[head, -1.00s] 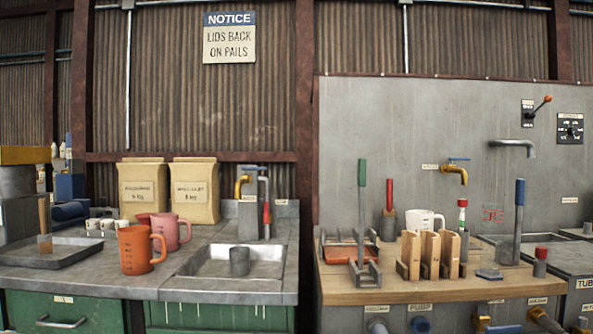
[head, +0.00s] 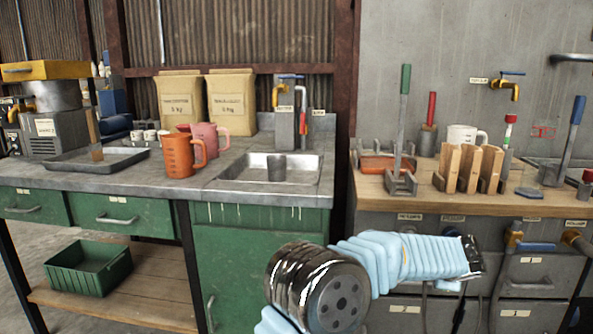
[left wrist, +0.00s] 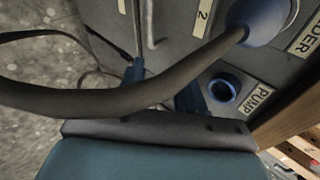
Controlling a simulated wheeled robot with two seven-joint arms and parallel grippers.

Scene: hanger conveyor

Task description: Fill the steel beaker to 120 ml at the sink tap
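The sink tap (head: 301,90) is a grey bent spout at the back of the sink, with a blue lever on top. An arm of mine in a light blue sleeve comes in from the bottom centre, most likely the left. Its dark end (head: 470,255), apart from the beaker, is in front of the right bench; the fingers cannot be made out. My right gripper is not in view.
An orange jug (head: 180,156) and a pink jug (head: 210,140) stand left of the sink. The right bench holds wooden blocks (head: 466,168) and upright tools. A hose (left wrist: 100,103) crosses the left wrist view.

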